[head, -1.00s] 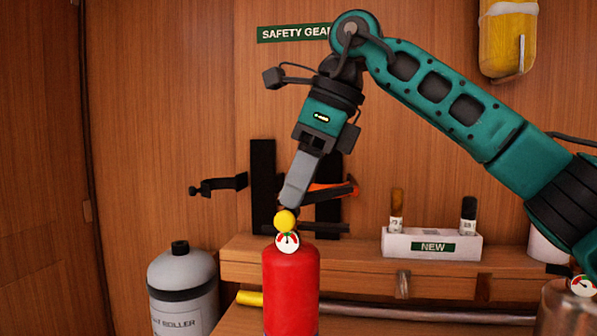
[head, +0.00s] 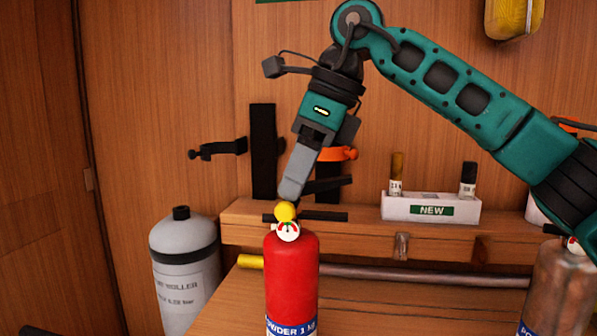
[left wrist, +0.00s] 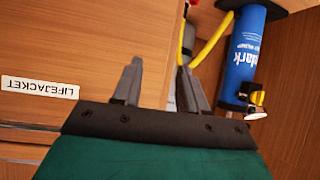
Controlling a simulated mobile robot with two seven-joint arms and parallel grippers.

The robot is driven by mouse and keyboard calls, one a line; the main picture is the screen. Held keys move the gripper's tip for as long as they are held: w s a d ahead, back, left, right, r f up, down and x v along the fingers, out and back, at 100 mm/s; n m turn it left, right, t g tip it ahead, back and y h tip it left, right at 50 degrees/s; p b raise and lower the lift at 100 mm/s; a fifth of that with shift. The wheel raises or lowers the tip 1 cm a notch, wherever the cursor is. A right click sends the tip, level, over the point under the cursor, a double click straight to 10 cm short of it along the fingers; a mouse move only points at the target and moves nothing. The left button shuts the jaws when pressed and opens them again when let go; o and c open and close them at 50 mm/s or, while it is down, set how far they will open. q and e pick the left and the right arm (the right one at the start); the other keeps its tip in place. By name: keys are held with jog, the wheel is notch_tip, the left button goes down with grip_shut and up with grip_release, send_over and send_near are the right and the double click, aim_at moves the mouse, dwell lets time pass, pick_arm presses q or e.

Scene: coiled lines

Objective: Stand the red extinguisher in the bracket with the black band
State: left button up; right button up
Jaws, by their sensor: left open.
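The red extinguisher (head: 291,275) is upright in the head view, with a gauge (head: 288,231) and a yellow knob on top. My right gripper (head: 289,197) is shut on its top; the grip itself is partly hidden. Behind, on the wall, a black upright plate (head: 263,150) has an open black band (head: 222,147) reaching left. A second bracket with an orange band (head: 338,154) is mostly hidden by my gripper. The extinguisher appears in front of the brackets and apart from them. My left gripper (left wrist: 160,63) is open and empty in the left wrist view.
A wooden ledge (head: 370,228) holds a white NEW box (head: 431,208). A grey cylinder (head: 185,270) stands left, a worn copper-coloured extinguisher (head: 562,285) right. A yellow-ended pole (head: 400,277) lies below the ledge. The left wrist view shows a blue cylinder (left wrist: 242,55) and a LIFEJACKET label (left wrist: 40,87).

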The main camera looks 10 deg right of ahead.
jog(key=shift+o, duration=0.6)
jog(key=shift+r, duration=0.2)
jog(key=p+v, duration=0.2)
jog(key=v, duration=0.9)
jog(key=shift+d+r+p, duration=0.2)
jog(key=shift+r+p, duration=0.2)
jog(key=shift+s, duration=0.1)
